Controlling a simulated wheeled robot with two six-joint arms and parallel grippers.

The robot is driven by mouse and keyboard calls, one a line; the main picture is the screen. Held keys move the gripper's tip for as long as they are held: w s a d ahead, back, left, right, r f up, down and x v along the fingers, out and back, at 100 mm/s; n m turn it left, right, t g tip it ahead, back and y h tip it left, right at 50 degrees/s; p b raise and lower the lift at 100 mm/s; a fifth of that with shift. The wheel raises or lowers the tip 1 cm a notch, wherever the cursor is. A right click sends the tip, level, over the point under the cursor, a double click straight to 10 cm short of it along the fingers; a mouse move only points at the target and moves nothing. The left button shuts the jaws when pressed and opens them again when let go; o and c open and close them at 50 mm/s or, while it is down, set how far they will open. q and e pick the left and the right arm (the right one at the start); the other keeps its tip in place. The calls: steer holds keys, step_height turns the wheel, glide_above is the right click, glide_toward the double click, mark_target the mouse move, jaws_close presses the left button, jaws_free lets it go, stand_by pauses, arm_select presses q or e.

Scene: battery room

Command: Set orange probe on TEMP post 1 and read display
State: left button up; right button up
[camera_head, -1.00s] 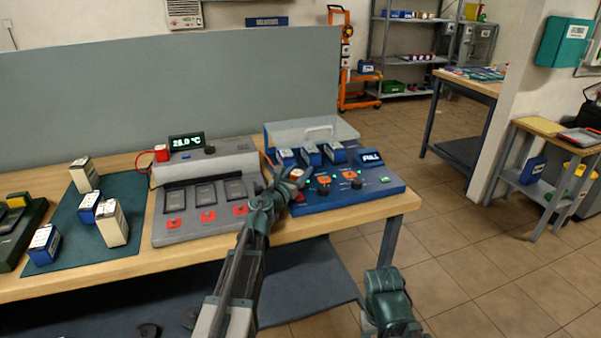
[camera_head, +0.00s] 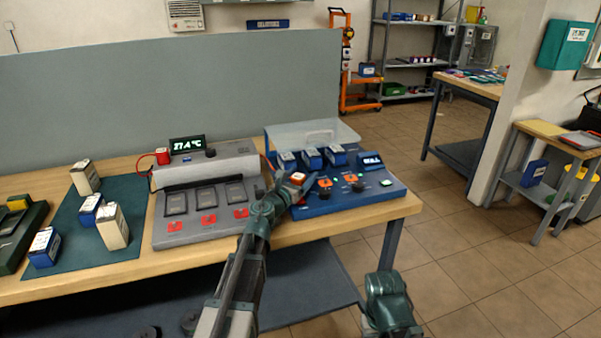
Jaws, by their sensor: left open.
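Which post the block is on, and any TEMP label, I cannot make out. The display (camera_head: 187,144) on the grey unit (camera_head: 205,215) shows green digits that look like 27.4 °C. The blue unit also has a small lit display (camera_head: 371,160), too blurred to read surely.
A red block (camera_head: 162,157) with a lead sits at the grey unit's left. Several blue-and-white batteries stand under a raised clear cover (camera_head: 312,133). More boxed batteries stand on the green mat (camera_head: 75,250). The wooden bench (camera_head: 385,212) has a bare front edge.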

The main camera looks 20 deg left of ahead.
arm_select(q)
steer(key=s+a, duration=0.1)
steer(key=s, duration=0.6)
steer(key=s+a, duration=0.1)
steer(key=s, duration=0.3)
steer(key=shift+s+a+r, duration=0.1)
steer(key=shift+s+a, duration=0.15)
steer(key=shift+a, duration=0.05)
